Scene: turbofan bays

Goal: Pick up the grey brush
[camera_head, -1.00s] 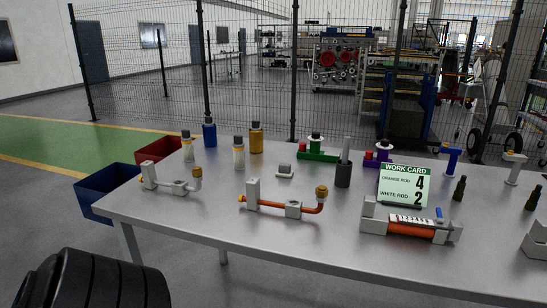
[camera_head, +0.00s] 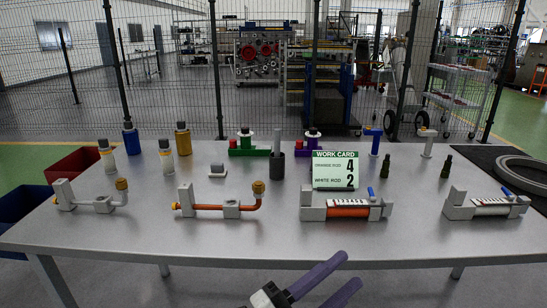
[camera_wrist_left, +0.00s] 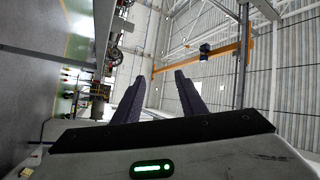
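A slim grey handle (camera_head: 277,142) stands upright in a dark cup (camera_head: 276,166) at the back middle of the table; it may be the grey brush, but its lower part is hidden. A small grey block (camera_head: 217,171) lies to its left; I cannot tell if it is a brush. My left gripper (camera_head: 350,270) is low in front of the table's front edge, well short of both, with its two dark purple fingers apart and empty. In the left wrist view the fingers (camera_wrist_left: 161,76) are also apart, pointing toward the far wall and ceiling. My right gripper is not in view.
The metal table (camera_head: 120,238) holds orange and white rod fixtures, several bottles, and green and purple parts. A work card (camera_head: 335,170) stands right of the cup. Red (camera_head: 75,165) and blue (camera_head: 15,215) bins are at the left. The table's front strip is clear.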

